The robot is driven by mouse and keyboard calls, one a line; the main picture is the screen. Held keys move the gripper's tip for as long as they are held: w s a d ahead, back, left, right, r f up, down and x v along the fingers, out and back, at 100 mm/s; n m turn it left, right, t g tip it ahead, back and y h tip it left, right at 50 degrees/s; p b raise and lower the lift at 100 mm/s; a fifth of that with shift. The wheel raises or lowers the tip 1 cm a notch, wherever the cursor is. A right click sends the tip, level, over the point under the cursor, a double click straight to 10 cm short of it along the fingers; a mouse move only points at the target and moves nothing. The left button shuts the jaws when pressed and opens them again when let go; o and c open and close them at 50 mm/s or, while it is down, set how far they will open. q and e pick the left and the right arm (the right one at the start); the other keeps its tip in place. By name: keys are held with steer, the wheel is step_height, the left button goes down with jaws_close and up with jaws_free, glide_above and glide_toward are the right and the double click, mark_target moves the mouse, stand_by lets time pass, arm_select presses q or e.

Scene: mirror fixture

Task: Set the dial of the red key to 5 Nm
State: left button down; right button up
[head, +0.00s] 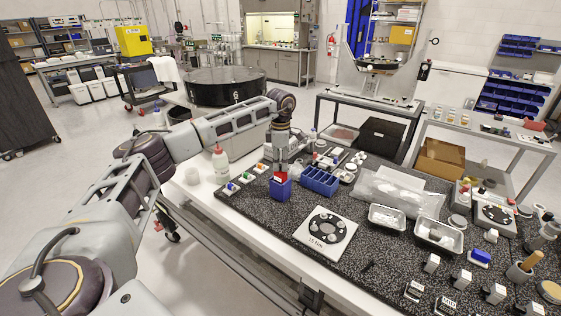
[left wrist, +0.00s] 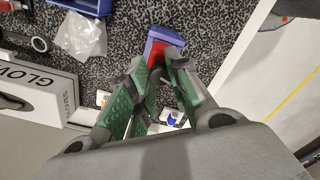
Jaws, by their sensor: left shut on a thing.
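My left gripper (head: 281,170) points down over the front left of the dark speckled worktop. It is shut on a small red thing (head: 280,177), which I take to be the red key. The red thing stands at the top of a blue block-shaped holder (head: 281,188). In the left wrist view, the gripper's green-padded fingers (left wrist: 163,72) close around the red part (left wrist: 156,59), with the blue holder (left wrist: 165,37) just beyond. The fingers hide much of the red thing, and I cannot read any dial setting. My right gripper is not in view.
Small white blocks with green, blue and orange tops (head: 246,177) stand left of the holder. A blue divided bin (head: 320,180) is close on its right. A white plate with a black ring (head: 325,232) lies in front. A glove box (left wrist: 38,88) shows in the wrist view.

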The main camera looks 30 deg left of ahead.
arm_select(q)
steer(key=shift+n+p, duration=0.35)
steer(key=shift+n, duration=1.25)
steer(key=c, duration=1.3)
jaws_free()
steer(key=shift+r, duration=6.05)
steer(key=shift+f, duration=0.1)
